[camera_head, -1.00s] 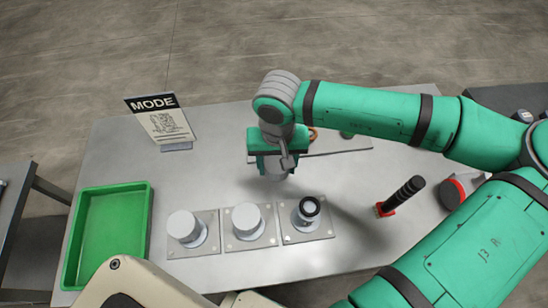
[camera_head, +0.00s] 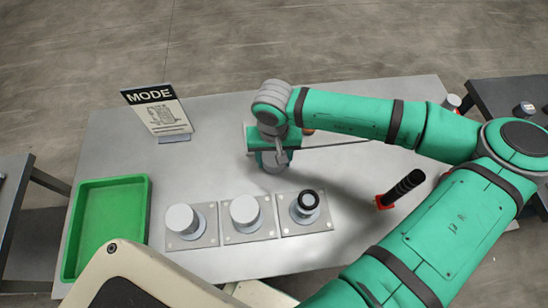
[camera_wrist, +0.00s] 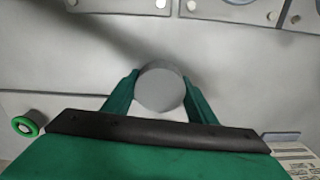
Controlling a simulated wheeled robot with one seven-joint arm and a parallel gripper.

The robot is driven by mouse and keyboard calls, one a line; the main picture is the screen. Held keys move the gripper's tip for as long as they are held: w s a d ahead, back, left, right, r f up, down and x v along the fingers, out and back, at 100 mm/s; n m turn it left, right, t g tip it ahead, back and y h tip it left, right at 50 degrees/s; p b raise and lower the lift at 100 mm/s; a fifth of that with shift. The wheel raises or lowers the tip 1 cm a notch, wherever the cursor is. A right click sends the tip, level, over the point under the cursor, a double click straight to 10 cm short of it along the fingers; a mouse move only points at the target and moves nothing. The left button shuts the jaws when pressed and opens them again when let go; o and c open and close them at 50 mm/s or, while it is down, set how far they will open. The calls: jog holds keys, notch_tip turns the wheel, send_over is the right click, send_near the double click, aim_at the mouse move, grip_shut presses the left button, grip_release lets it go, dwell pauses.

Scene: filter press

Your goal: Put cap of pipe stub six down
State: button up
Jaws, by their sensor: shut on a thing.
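My gripper (camera_head: 273,166) is shut on a grey round cap (camera_wrist: 160,88), which sits between the two green fingers in the wrist view. In the head view the gripper is low over the table, behind the row of pipe stubs. I cannot tell whether the cap touches the table. The right stub (camera_head: 306,204) is uncapped and shows a dark ring around its open top. The middle stub (camera_head: 245,212) and the left stub (camera_head: 183,220) carry light grey caps. No number on the stubs is readable.
A green tray (camera_head: 107,182) lies at the table's left end. A MODE sign (camera_head: 158,112) stands at the back left. A black-handled tool with a red base (camera_head: 400,190) stands on the right. The table (camera_head: 205,150) is bare between sign and gripper.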

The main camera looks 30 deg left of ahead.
jog(key=shift+f, duration=0.45)
jog(key=shift+f, duration=0.2)
jog(key=o, duration=1)
jog(key=shift+w+r, duration=0.1)
jog(key=shift+r, duration=0.4)
notch_tip(320, 180, up, 12)
jog(key=shift+r, duration=0.2)
